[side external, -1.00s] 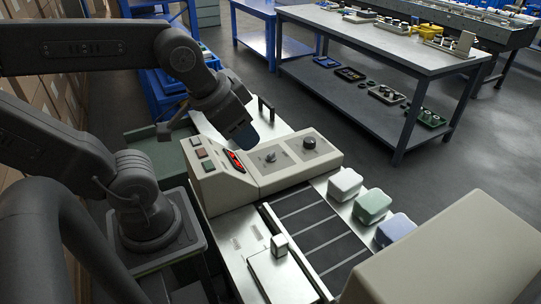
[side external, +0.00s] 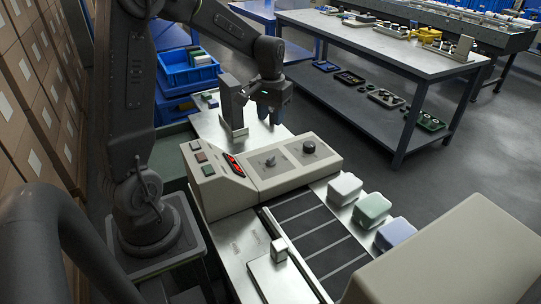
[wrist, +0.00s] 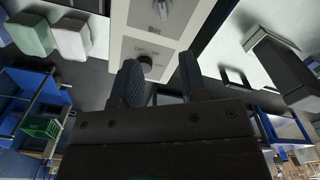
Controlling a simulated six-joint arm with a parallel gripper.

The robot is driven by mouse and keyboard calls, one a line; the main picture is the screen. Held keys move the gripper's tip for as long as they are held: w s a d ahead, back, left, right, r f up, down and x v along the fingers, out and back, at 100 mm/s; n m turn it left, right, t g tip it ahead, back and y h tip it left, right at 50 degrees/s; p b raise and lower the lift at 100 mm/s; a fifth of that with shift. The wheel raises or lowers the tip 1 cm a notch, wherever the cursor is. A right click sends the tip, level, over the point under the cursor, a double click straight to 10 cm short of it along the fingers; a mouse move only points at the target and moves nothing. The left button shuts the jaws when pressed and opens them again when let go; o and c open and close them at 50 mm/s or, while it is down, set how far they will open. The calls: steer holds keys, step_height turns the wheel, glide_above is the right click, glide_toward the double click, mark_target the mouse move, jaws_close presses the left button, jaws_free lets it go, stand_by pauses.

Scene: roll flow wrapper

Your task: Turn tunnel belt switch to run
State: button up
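A beige control panel (side external: 255,170) stands on the metal bench, with two rotary controls on its sloped top. One is a grey lever-type switch (side external: 270,161), also in the wrist view (wrist: 160,8); the other is a round black knob (side external: 308,146), also in the wrist view (wrist: 146,62). My gripper (side external: 272,112) is beyond the panel's far edge, apart from both controls. In the wrist view my gripper (wrist: 160,78) is open and empty, its fingers spread.
A grey metal bracket (side external: 233,105) stands on the bench close left of my gripper. White (side external: 345,187), green (side external: 372,207) and lilac (side external: 395,233) blocks sit right of the dark belt (side external: 318,235). Coloured buttons (side external: 201,157) and a red display (side external: 233,164) are on the panel's left.

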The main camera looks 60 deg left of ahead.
mark_target(270, 157)
steer(key=f, duration=1.4)
steer(key=shift+w+a+f, duration=0.1)
steer(key=shift+a+f, duration=0.1)
steer(key=shift+a, duration=0.15)
jaws_close()
